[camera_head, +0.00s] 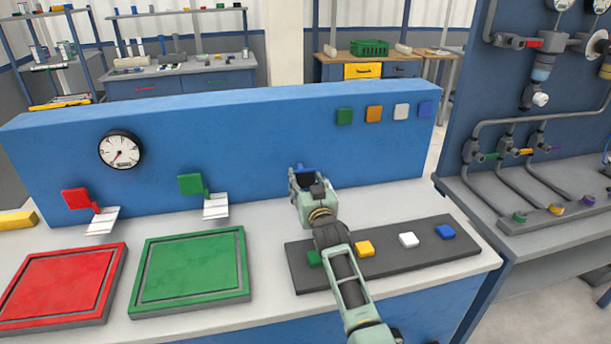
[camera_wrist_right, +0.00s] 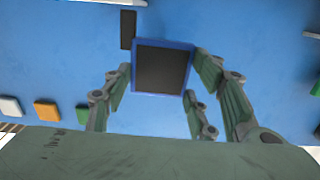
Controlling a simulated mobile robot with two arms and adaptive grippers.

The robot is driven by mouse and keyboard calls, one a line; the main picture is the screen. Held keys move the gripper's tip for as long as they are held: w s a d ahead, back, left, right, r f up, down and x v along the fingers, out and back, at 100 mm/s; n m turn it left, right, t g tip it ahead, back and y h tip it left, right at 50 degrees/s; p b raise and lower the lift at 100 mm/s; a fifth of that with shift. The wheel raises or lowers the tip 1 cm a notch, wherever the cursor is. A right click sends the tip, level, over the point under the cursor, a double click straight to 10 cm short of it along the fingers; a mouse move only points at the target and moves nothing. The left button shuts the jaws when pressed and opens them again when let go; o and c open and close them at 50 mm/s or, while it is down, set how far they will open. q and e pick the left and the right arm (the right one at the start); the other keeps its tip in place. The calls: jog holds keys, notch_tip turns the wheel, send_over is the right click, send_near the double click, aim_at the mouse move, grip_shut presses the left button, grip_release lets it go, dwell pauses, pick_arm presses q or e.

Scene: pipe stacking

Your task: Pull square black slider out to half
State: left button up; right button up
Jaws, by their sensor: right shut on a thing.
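The square black slider (camera_wrist_right: 162,68) has a black face with a blue rim, seen nearly front-on in the wrist view. In the head view only part of its blue edge (camera_head: 300,168) shows behind my right gripper. My right gripper (camera_head: 302,180) is at the front of the blue panel, shut on the slider. In the wrist view its fingers (camera_wrist_right: 161,80) stand on either side of the square. How far the slider stands out from the panel is hard to tell. My left gripper is not in view.
The upright blue panel (camera_head: 240,140) carries a gauge (camera_head: 120,150), red and green levers and coloured squares. A dark slot (camera_wrist_right: 128,30) lies beside the slider. A grey block with coloured buttons (camera_head: 400,258) lies under my arm. Red (camera_head: 60,285) and green (camera_head: 192,268) trays are left.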

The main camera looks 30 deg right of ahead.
jog(key=shift+w+d+r, duration=0.1)
jog(key=shift+w, duration=0.15)
jog(key=o, duration=1.3)
jog(key=shift+w+f, duration=0.2)
jog(key=shift+w, duration=0.05)
jog(key=shift+o, duration=0.9)
jog(key=shift+w, duration=0.1)
jog(key=shift+o, duration=1)
jog(key=shift+s+r, duration=0.15)
jog(key=shift+s, duration=0.05)
jog(key=shift+w, duration=0.1)
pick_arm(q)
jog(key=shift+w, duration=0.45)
pick_arm(e)
notch_tip(320, 180, up, 10)
